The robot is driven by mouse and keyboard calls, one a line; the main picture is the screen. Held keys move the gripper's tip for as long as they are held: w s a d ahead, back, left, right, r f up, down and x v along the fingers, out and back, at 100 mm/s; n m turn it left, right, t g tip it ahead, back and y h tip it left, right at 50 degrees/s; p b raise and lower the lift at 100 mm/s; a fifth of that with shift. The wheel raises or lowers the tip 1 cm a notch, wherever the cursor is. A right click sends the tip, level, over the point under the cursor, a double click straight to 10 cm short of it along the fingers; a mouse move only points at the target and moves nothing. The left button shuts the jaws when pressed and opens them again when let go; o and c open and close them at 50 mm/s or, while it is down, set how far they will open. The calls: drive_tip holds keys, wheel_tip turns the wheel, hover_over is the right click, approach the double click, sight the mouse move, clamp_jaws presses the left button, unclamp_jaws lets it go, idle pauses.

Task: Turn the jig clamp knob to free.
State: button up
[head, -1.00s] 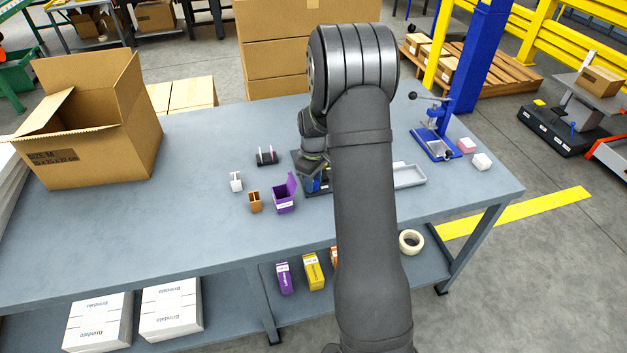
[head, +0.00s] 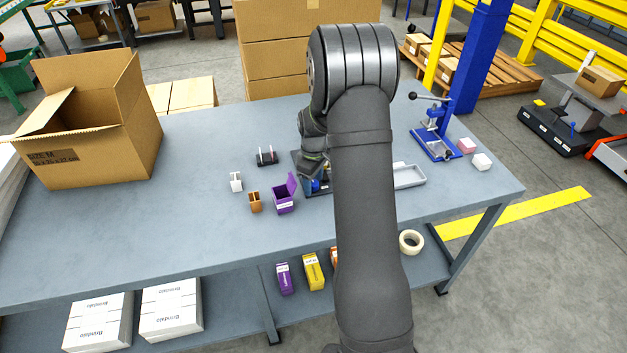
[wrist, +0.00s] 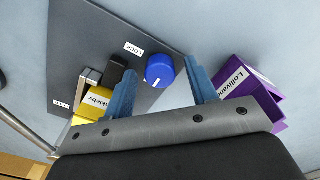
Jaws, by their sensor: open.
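The jig clamp knob (wrist: 160,69) is a round blue knob with a white pointer line, on the dark jig plate (wrist: 88,32) in the wrist view. A label reading LOCK (wrist: 133,49) lies beside it; another small label (wrist: 61,104) at the plate's left edge is too small to read surely. My gripper (wrist: 158,82) is open, with one blue finger on each side of the knob and nothing held. I cannot tell whether a finger touches it. In the head view my arm hides most of the jig (head: 298,160).
A yellow carton (wrist: 95,104) sits by a metal bracket and black block on the jig. A purple open box (head: 284,198) stands close to my right finger in the wrist view. A brown box (head: 255,202), grey tray (head: 410,176) and blue press (head: 436,135) share the table.

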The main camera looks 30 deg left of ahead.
sight(313, 182)
wheel_tip(313, 182, up, 18)
drive_tip(key=shift+f, duration=0.25)
drive_tip(key=shift+f, duration=0.15)
idle(0.6)
wheel_tip(313, 182, down, 17)
drive_tip(key=shift+f, duration=0.15)
idle(0.4)
